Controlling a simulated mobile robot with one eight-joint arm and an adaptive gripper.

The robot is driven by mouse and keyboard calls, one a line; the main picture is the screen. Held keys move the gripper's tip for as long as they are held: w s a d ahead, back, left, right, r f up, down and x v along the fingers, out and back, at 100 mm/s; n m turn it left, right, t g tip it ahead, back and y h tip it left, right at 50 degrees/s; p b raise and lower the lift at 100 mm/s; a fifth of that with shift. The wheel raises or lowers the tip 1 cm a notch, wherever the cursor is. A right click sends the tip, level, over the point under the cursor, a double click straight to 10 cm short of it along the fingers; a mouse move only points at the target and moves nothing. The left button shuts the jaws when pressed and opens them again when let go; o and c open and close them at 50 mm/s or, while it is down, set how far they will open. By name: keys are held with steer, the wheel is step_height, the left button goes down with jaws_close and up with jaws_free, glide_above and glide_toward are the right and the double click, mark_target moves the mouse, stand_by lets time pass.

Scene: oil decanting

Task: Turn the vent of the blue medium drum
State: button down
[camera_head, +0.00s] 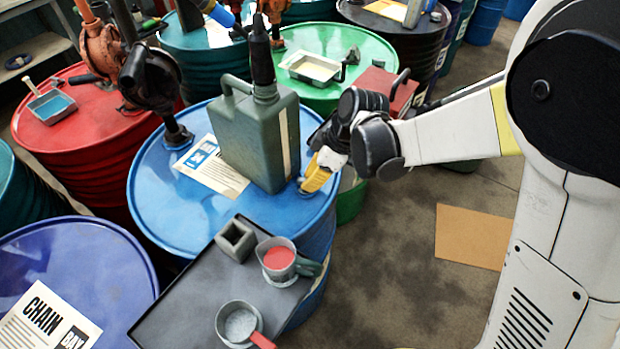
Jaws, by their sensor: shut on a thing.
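The blue medium drum (160,215) stands upright in the middle of the view. A green-grey jerry can (250,140) with a dark spout stands on its top, beside a printed label (212,168). My gripper (314,176) reaches in from the right, low over the drum's right rim, just right of the can. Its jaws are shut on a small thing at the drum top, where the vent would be. The vent is almost wholly hidden by the fingers, so its angle cannot be told.
A dark tray (185,310) at the front overlaps the drum and holds a square block (235,239), a red-filled jug (279,259) and a grey cup (238,324). A hand pump (150,78) rises at the drum's back left. Other drums crowd left and behind; floor is open right.

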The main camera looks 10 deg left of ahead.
steer(key=shift+s+m+t, duration=0.1)
steer(key=shift+m+t, duration=0.4)
steer(key=shift+m, duration=0.7)
steer(key=c, duration=1.4)
jaws_free()
steer(key=shift+r, duration=0.1)
steer(key=v, duration=1.1)
steer(key=shift+s+r, duration=0.15)
steer(key=shift+r, duration=0.25)
steer(key=shift+d, duration=0.1)
